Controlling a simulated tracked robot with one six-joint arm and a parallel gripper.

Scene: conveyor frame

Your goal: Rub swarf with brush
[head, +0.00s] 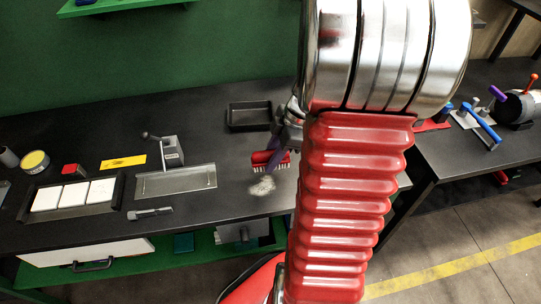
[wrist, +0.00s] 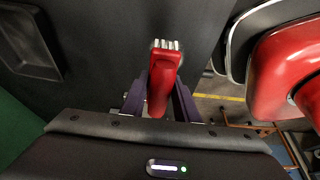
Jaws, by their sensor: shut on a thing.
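A red brush with pale bristles (head: 270,159) is at the middle of the dark bench in the head view. In the wrist view the brush (wrist: 162,80) sits between the purple fingers of my gripper (wrist: 160,105), which is shut on it. The gripper also shows in the head view (head: 277,142), partly hidden behind my red arm. The swarf (head: 262,186) is a small greyish patch on the bench, just in front of the brush. Whether the bristles touch the bench or the swarf I cannot tell. The swarf is not clear in the wrist view.
A black tray (head: 249,128) lies behind the brush; it shows in the wrist view too (wrist: 30,45). A grey metal plate (head: 176,193) and a clamp-like grey block (head: 172,151) are to the left. A tray of white tiles (head: 117,205) is farther left. Bare bench surrounds the swarf.

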